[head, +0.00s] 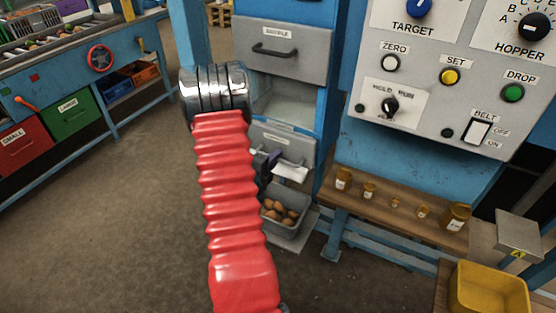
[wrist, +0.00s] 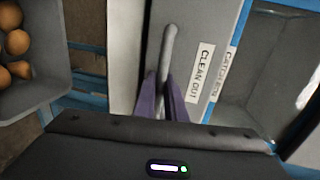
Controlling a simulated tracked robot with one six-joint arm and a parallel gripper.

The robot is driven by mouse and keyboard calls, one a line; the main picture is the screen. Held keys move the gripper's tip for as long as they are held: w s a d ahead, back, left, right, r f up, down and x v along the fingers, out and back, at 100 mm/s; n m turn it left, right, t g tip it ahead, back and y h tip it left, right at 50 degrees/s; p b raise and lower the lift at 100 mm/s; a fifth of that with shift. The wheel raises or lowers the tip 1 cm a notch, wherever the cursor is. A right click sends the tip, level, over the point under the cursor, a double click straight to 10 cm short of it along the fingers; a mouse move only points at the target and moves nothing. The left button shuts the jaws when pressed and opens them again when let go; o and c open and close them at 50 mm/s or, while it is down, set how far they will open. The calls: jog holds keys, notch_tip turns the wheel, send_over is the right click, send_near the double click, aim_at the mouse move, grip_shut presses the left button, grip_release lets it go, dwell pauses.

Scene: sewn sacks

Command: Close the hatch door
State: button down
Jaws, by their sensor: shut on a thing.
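The grey hatch door (head: 300,143) is on the blue machine column, below an open compartment. In the wrist view the door (wrist: 193,35) carries a "CLEAN OUT" label and a grey bar handle (wrist: 169,48). The handle (head: 292,159) also shows in the head view. My gripper (head: 268,165) is at the door's front, partly hidden behind my red arm. In the wrist view my gripper (wrist: 165,100) has its purple fingers closed around one end of the handle. How far the door stands ajar is not clear.
A grey bin (head: 286,228) of brown, egg-like items sits below the door. A drawer (head: 283,65) with a handle is above the compartment (head: 287,100). To the right are a control panel (head: 450,95) and a wooden bench (head: 380,205) with several jars. Floor at left is clear.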

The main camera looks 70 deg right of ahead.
jog(key=shift+f, duration=0.25)
jog(key=c, duration=2.1)
grip_release()
jog(key=shift+r, duration=0.1)
jog(key=v, duration=1.3)
jog(key=shift+a, duration=0.4)
